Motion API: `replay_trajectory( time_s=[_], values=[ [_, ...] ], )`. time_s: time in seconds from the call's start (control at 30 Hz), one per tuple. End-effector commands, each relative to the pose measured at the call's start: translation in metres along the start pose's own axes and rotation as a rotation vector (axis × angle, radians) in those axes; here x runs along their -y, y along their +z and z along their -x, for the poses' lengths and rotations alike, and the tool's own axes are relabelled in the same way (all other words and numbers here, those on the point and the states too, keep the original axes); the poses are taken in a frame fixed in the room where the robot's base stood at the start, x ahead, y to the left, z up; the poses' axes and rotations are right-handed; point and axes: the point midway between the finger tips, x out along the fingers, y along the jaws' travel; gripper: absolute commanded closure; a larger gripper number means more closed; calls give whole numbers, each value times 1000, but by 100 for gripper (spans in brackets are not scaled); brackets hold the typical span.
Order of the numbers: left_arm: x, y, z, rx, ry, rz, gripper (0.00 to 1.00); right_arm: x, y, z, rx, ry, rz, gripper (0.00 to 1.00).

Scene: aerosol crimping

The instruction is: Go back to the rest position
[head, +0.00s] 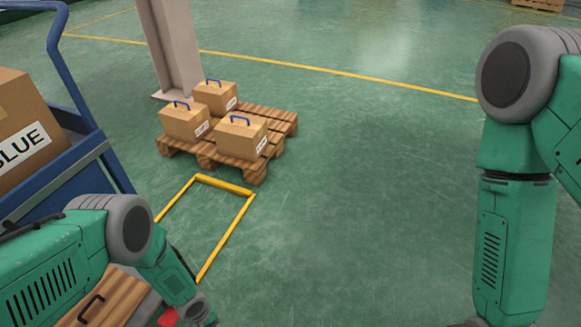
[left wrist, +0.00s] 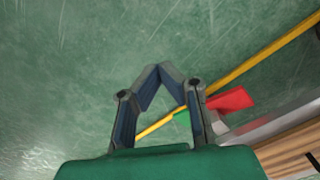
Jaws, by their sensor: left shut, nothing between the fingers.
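My left gripper (left wrist: 160,72) shows in the left wrist view with its two fingertips meeting at a point. It is shut and holds nothing, with the green floor behind it. In the head view my left arm comes in at the lower left and bends down to the bottom edge, where the gripper itself is cut off. My right arm hangs down along the right side of the head view. Its gripper is below the frame and cannot be seen.
A blue cart (head: 62,172) carries a box marked BLUE (head: 22,135) at left. A pallet (head: 246,172) holds three handled boxes beside a pillar (head: 172,45). A yellow floor frame (head: 228,236) lies before it. A red piece (left wrist: 230,99) is near my left gripper. Middle floor is clear.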

Motion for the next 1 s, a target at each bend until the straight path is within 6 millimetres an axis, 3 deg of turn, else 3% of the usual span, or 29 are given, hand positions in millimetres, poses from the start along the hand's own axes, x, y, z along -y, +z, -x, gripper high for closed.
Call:
replay_trajectory(
  time_s=[0.37,0.47,0.8,0.9,1.0],
  values=[
    [9,39,77,55,61,-155,100,0,-1,23,1,0,0,60],
    [16,52,112,57,81,-217,100,0,-1,32,1,0,0,60],
    [79,102,288,-43,44,-512,100,0,-4,71,1,0,0,60],
    [96,111,322,-68,6,-580,100,0,-4,77,1,0,0,60],
    [108,116,342,-81,-21,-623,100,-1,-4,79,1,0,0,60]
  ],
)
